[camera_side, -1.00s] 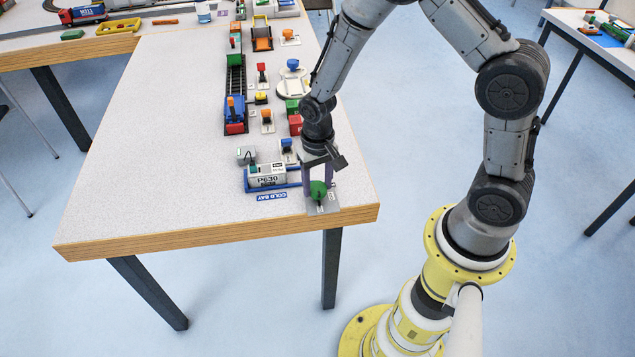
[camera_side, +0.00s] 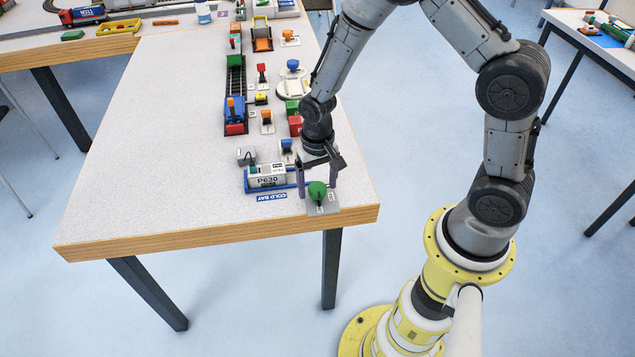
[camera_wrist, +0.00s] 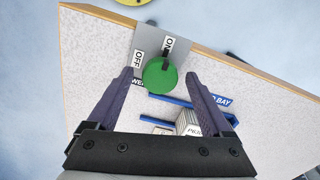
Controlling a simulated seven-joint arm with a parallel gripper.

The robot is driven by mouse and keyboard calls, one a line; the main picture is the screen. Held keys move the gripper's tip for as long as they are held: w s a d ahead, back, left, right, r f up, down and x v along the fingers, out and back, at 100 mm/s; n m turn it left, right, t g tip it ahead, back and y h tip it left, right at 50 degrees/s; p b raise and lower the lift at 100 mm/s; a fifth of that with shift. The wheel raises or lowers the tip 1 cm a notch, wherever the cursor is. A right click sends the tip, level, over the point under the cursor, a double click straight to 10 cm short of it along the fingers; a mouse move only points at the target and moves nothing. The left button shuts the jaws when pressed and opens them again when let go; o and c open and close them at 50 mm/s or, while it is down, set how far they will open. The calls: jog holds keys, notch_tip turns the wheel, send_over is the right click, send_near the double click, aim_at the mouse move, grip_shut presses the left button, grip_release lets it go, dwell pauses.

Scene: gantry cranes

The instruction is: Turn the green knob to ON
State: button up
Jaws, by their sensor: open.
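The green knob (camera_side: 317,190) sits on a grey plate (camera_side: 324,208) at the table's front right corner. In the wrist view the round knob (camera_wrist: 159,76) has a dark pointer on the side by the ON label (camera_wrist: 169,44). The pointer appears to aim at ON, with the OFF label (camera_wrist: 138,60) to its left. My gripper (camera_side: 316,188) is open and points down at the knob. In the wrist view its fingertips (camera_wrist: 158,75) lie left and right of the knob, with a gap on each side. Nothing is held.
A white block marked P630 (camera_side: 268,175) in a blue frame stands just behind and left of the knob. A COLD BAY label (camera_side: 271,196) lies beside it. Several coloured model parts line the table behind. The table's left half is clear; its front edge is close.

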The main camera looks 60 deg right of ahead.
jog(key=shift+r, duration=0.1)
notch_tip(320, 180, up, 14)
dwell(0.5)
notch_tip(320, 180, up, 7)
jog(key=t, duration=0.2)
send_over(317, 187)
jog(key=s, duration=0.1)
jog(key=s+r+t, duration=0.2)
jog(key=s+r, duration=0.3)
jog(key=r, duration=0.1)
jog(key=s+n+t, duration=0.1)
jog(key=s+n, duration=0.5)
jog(key=s, duration=0.6)
jog(key=shift+s+d+t, duration=0.2)
jog(key=shift+d+t, duration=0.1)
jog(key=shift+d, duration=0.05)
